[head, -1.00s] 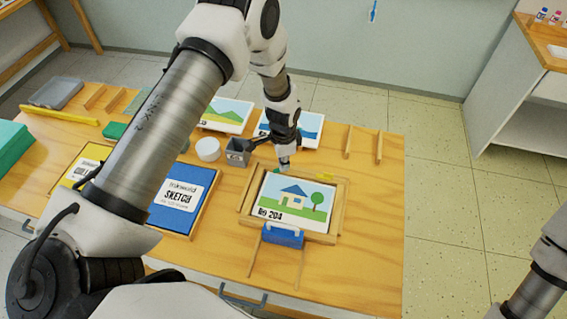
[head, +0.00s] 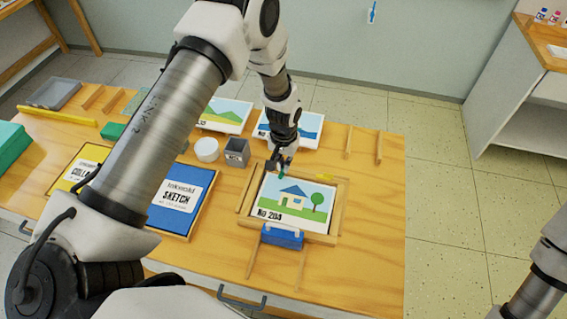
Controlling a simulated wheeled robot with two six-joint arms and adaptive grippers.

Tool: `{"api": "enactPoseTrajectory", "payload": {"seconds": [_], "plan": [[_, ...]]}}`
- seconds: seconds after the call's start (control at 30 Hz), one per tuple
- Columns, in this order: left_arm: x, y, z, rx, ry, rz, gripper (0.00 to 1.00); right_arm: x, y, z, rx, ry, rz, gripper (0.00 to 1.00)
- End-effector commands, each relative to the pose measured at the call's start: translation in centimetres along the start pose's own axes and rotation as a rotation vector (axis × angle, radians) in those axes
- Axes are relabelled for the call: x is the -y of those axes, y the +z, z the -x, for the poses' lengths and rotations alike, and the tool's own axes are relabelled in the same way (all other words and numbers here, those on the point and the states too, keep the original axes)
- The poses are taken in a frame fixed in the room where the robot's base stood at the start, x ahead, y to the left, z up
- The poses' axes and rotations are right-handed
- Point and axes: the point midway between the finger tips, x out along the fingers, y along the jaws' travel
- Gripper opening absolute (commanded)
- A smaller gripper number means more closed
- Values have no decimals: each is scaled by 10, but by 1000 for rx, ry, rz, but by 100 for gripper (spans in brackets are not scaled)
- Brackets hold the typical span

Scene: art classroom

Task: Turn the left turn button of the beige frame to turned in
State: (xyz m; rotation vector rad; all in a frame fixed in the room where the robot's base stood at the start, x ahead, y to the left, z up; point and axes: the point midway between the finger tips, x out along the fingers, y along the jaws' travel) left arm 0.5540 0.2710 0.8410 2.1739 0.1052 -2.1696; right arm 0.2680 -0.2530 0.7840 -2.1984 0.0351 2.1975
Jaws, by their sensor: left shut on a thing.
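The beige frame (head: 340,210) lies on the wooden table and surrounds a picture of a house and tree (head: 291,202). My left gripper (head: 281,170) points down at the frame's far edge, left of its middle. It is shut on the left turn button (head: 282,175), a small green piece mostly hidden by the fingers. Which way the button points is hard to tell. A yellow turn button (head: 324,178) sits further right on the same edge. My right gripper is out of view; only part of that arm shows at the lower right.
A blue block with a pale handle (head: 283,236) touches the frame's near edge. A grey cup (head: 237,153) and white round container (head: 207,149) stand left of the gripper. Two picture cards (head: 308,131) (head: 226,115) lie behind. The table's right side is mostly clear.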

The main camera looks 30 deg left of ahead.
Motion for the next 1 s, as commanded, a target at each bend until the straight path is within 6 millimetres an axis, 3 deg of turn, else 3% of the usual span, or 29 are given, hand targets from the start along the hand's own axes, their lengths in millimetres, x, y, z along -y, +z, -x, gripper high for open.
{"api": "enactPoseTrajectory", "payload": {"seconds": [0.33, 0.87, 0.9, 0.93, 1.0], "plan": [[-1, 3, -3, 8, -1, 150, 0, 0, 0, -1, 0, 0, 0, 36], [-1, 3, -3, 9, -2, 174, 0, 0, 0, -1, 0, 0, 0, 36], [-1, 3, -3, 9, -2, 174, 20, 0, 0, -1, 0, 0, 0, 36], [-1, 3, -3, 9, -1, 174, 30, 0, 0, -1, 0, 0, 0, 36], [-1, 3, -2, 7, -1, 173, 31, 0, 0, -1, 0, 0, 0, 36]]}}
